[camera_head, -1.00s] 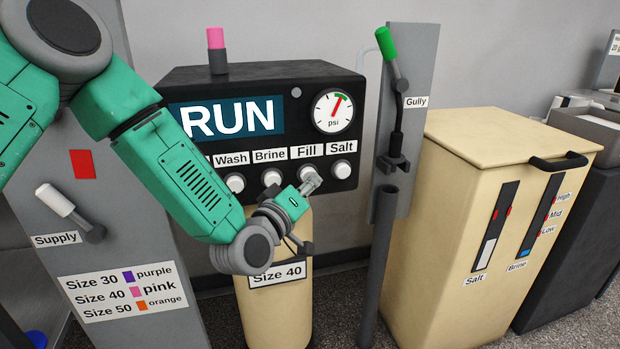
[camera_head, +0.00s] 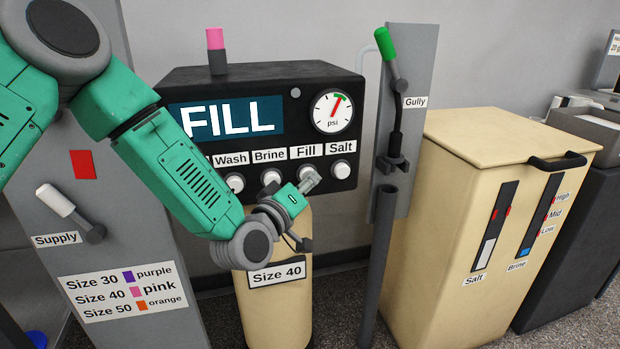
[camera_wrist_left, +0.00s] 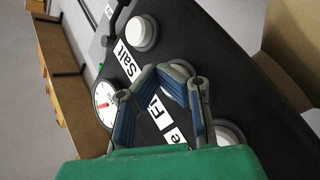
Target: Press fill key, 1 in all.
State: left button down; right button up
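The control box (camera_head: 300,80) is black, and its screen (camera_head: 228,117) reads FILL. White round keys sit under the labels Wash, Brine, Fill and Salt. My left gripper (camera_head: 311,181) is at the key under the Fill label (camera_head: 306,152) and covers most of it. In the left wrist view, the blue-grey fingers (camera_wrist_left: 160,72) come together at their tips over the Fill key, with nothing seen between them. Whether the tips touch the key is hard to tell. The Salt key (camera_head: 341,171) is clear to the right. My right gripper is not in view.
The Brine key (camera_head: 271,177) is close to the left of my gripper. A grey post with a green-handled Gully lever (camera_head: 387,45) stands to the right. A beige tank (camera_head: 275,320) labelled Size 40 is below the box. A beige cabinet (camera_head: 440,230) stands farther right.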

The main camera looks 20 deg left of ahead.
pick_arm(q)
jog(key=shift+a+r, duration=0.1)
jog(key=shift+r, duration=0.05)
dwell(0.5)
jog(key=shift+s+d, duration=0.45)
jog(key=shift+s, duration=0.4)
jog(key=shift+d, duration=0.1)
jog(key=shift+s+d, duration=0.7)
jog(key=shift+s, duration=0.35)
jog(key=shift+s+d, duration=0.7)
jog(key=shift+s, duration=0.35)
